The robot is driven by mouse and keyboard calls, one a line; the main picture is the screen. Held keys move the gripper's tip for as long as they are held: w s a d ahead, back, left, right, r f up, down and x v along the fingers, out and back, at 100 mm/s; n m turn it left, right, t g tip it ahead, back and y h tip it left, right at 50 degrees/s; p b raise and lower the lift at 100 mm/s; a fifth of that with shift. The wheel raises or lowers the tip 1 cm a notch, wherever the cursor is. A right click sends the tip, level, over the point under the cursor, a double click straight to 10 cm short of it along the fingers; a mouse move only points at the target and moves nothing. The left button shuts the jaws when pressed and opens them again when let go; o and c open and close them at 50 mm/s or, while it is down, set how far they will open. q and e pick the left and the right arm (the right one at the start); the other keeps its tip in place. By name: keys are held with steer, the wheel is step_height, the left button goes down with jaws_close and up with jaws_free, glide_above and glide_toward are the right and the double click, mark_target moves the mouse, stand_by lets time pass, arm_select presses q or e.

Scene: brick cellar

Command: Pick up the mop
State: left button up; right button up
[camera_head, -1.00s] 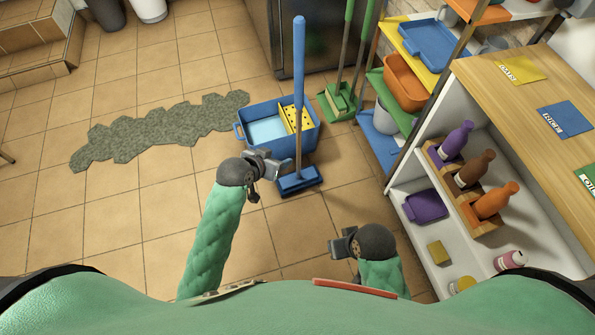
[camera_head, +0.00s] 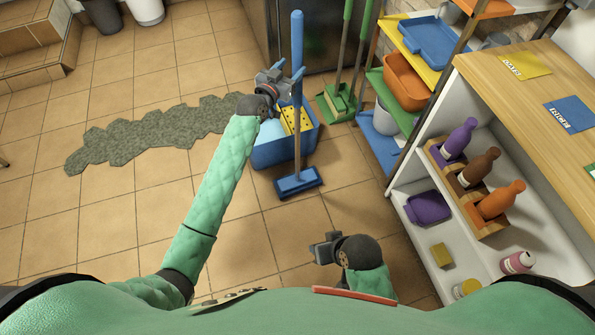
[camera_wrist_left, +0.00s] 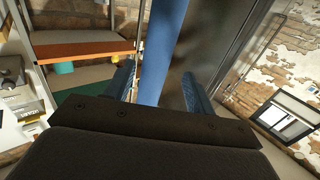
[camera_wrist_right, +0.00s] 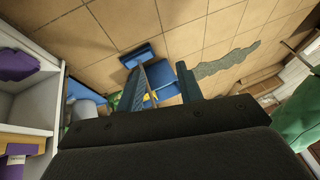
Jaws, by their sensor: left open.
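The blue mop (camera_head: 297,160) stands upright on the tile floor, with its flat blue head (camera_head: 298,182) in front of the blue bucket (camera_head: 270,155). My left gripper (camera_head: 290,80) is at the upper part of the mop's handle. In the left wrist view the blue handle (camera_wrist_left: 155,50) rises between the two spread fingers of this gripper (camera_wrist_left: 158,82), with gaps beside it. My right gripper (camera_head: 318,250) is low, in front of the mop and apart from it. Its fingers (camera_wrist_right: 160,85) stand apart and look empty. The mop head (camera_wrist_right: 137,56) shows beyond them.
A green broom and dustpan (camera_head: 337,103) stand right of the bucket. Shelves (camera_head: 408,75) and a white cabinet (camera_head: 420,140) with bottles line the right side.

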mark_target(301, 59)
arm_select(q)
steer(key=shift+w+d+r, duration=0.2)
steer(key=shift+w+d, duration=0.1)
steer(key=shift+w, duration=0.05)
steer(key=x, duration=0.2)
steer(key=p+x, duration=0.1)
steer(key=shift+d+r, duration=0.25)
steer(key=shift+d, duration=0.05)
steer(key=shift+w+d, duration=0.15)
steer(key=shift+w, duration=0.05)
steer(key=shift+w+d+f, duration=0.1)
steer(key=shift+w, duration=0.1)
steer(key=c, duration=1.2)
arm_select(e)
steer(key=shift+s+d+r+h, duration=0.25)
steer(key=shift+d+r+h, duration=0.05)
steer(key=shift+d+r, duration=0.6)
